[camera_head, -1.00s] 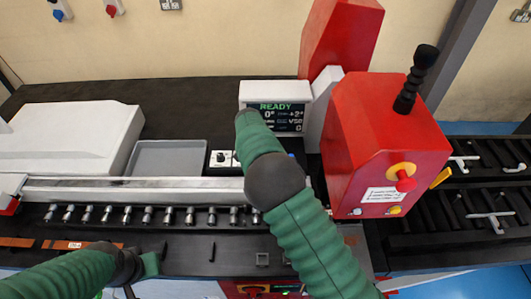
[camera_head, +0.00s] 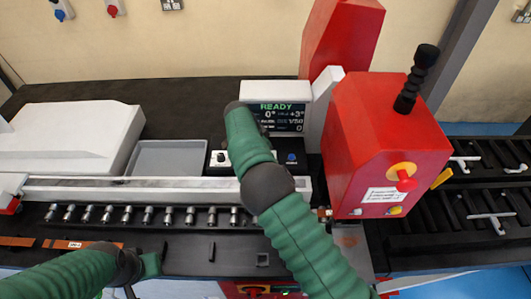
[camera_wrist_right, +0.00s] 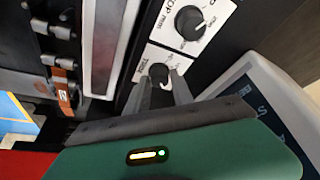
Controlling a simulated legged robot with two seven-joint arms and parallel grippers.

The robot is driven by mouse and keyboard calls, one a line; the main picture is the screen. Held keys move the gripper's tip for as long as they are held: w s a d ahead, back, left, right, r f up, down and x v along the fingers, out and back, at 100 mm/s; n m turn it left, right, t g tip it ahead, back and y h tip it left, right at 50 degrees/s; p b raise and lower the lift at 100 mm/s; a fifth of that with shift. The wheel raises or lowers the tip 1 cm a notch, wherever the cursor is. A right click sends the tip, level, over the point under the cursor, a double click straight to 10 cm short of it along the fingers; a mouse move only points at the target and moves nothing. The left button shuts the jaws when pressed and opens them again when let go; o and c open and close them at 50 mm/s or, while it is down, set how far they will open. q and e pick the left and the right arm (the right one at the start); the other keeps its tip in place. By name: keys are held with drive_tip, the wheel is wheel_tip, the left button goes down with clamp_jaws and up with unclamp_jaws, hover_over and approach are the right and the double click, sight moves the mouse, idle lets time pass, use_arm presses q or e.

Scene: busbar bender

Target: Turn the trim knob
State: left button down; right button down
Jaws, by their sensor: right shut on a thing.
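The trim knob (camera_wrist_right: 158,72) is a small dark round knob on a white labelled plate in the right wrist view. My right gripper (camera_wrist_right: 160,86) is shut on it, with one grey finger on each side. In the head view my right arm hides the trim knob and the right fingertips. The display (camera_head: 281,118) behind reads READY, 0° and what looks like +3°. My left gripper (camera_head: 148,268) is low at the left, over the front of the machine bed, away from the knob. Its finger opening is unclear.
A larger black knob (camera_wrist_right: 189,22) sits beside the trim knob. A blue button (camera_head: 291,158) is right of my right arm. The red machine head (camera_head: 385,140) with its red button (camera_head: 406,181) stands further right. A grey tray (camera_head: 168,158) lies left of the panel.

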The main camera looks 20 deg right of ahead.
drive_tip(key=shift+s+a+f, duration=0.1)
drive_tip(key=shift+a+f, duration=0.1)
drive_tip(key=c, duration=1.2)
unclamp_jaws()
drive_tip(key=shift+c, duration=0.2)
drive_tip(key=shift+o, duration=0.6)
drive_tip(key=shift+r, duration=0.1)
drive_tip(key=b+v, duration=0.2)
drive_tip(key=v, duration=1.4)
drive_tip(key=shift+a+r, duration=0.25)
drive_tip(key=shift+r, duration=0.1)
